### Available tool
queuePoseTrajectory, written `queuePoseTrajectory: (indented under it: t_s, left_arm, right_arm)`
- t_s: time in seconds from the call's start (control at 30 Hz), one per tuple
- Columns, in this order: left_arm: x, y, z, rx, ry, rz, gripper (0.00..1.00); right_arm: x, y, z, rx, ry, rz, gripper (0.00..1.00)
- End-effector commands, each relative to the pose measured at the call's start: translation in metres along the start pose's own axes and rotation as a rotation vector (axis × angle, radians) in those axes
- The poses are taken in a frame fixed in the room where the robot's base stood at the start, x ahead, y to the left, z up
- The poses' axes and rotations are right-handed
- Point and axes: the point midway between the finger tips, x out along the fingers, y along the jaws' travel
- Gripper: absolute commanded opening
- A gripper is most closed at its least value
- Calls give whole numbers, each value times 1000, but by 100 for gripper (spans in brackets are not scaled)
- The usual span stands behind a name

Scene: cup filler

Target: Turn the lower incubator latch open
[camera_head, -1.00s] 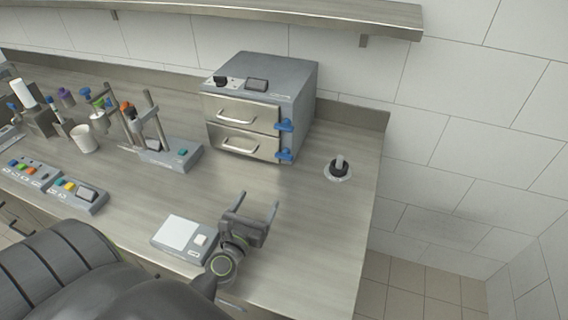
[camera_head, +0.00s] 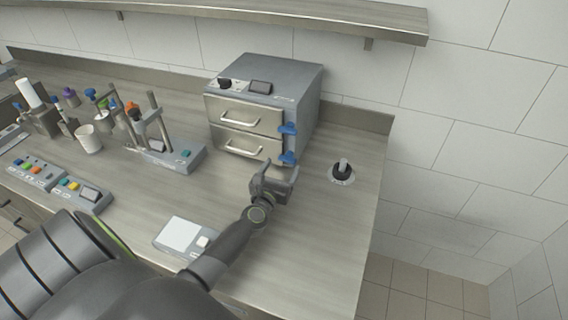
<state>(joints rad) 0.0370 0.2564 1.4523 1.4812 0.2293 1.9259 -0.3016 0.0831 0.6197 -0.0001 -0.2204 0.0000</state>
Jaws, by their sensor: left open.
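The incubator (camera_head: 308,99) is a grey box with two drawer fronts at the back of the counter. Its lower latch (camera_head: 287,159) is blue, at the right edge of the lower drawer (camera_head: 240,147). The blue upper latch (camera_head: 288,128) sits above it. Both drawers look shut. My left gripper (camera_head: 282,167) is open, with its fingers pointing at the incubator front just below the lower latch. Its fingers appear close to the latch; I cannot tell whether they touch it. My right gripper is not in view.
A black knob-like device on a round white base (camera_head: 342,172) stands right of the gripper. A scale (camera_head: 182,235) lies under my forearm's left side. A stand (camera_head: 176,157), a white cup (camera_head: 88,139) and button boxes (camera_head: 80,193) are on the left. The front right counter is clear.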

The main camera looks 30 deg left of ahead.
Motion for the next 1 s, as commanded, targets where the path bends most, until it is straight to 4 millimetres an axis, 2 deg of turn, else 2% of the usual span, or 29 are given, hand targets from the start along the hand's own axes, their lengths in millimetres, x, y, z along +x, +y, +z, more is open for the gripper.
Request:
queuePoseTrajectory:
  t_s: [0.1, 0.2, 0.57, 0.9, 1.0]
  left_arm:
    - [16, 0, 0, 1, -1, -1, 75]
    - [24, 0, -1, -1, 0, -1, 75]
    - [28, 0, 0, 0, 1, -1, 75]
    - [28, 0, 0, 0, 0, -1, 31]
    - [28, 0, 0, 1, 0, -1, 30]
  right_arm:
    - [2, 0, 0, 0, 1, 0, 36]
    - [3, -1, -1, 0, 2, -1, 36]
    - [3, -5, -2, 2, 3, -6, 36]
    - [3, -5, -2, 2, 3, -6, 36]
    - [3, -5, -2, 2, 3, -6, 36]
